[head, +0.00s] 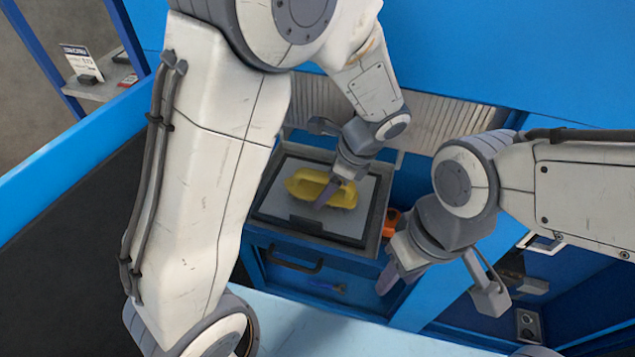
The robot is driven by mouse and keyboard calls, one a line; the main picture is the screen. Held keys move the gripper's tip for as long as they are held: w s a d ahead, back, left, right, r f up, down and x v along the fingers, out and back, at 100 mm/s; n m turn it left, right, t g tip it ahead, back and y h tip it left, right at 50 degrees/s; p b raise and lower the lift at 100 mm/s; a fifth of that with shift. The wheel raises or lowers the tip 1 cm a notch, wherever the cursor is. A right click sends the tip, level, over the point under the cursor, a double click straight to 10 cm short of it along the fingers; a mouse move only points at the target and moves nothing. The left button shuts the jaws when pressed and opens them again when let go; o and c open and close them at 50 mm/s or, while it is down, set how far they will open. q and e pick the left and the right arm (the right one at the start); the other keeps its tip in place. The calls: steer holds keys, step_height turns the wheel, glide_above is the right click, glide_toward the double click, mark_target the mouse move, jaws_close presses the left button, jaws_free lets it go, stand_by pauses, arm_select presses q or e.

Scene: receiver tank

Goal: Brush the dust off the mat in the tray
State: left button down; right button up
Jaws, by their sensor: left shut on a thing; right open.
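A yellow brush (305,188) with a loop handle is over the grey mat (367,205) in the dark-edged tray (378,240). My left gripper (327,195) reaches down from above and is shut on the brush, its fingers at the right part of the handle. The brush looks to be on or just above the mat; I cannot tell whether its bristles touch. No dust can be made out at this size. My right gripper (390,278) is open and empty, in front of the tray and to its right.
An orange object (392,217) is beside the tray's right edge. A blue cabinet front with a dark handle (293,265) is below the tray. A ribbed metal panel (440,122) stands behind. A shelf with a small sign (80,60) is far left.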

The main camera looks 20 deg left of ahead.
mark_target(309, 186)
arm_select(q)
steer(key=shift+d+r+p, duration=0.1)
steer(key=shift+d+p, duration=0.5)
steer(key=shift+d, duration=0.9)
steer(key=shift+s+d+p, duration=0.1)
steer(key=shift+d+p, duration=0.45)
steer(key=shift+d, duration=1.5)
steer(key=shift+p, duration=0.3)
steer(key=shift+a, duration=1.75)
steer(key=shift+a+f, duration=0.2)
steer(key=shift+a, duration=1.7)
steer(key=shift+a+r+p, duration=0.1)
steer(key=shift+a+p, duration=0.2)
steer(key=shift+a, duration=1.45)
steer(key=shift+w+a+f, duration=0.1)
steer(key=shift+a, duration=0.85)
steer(key=shift+w+a+f, duration=0.1)
steer(key=shift+a, duration=0.8)
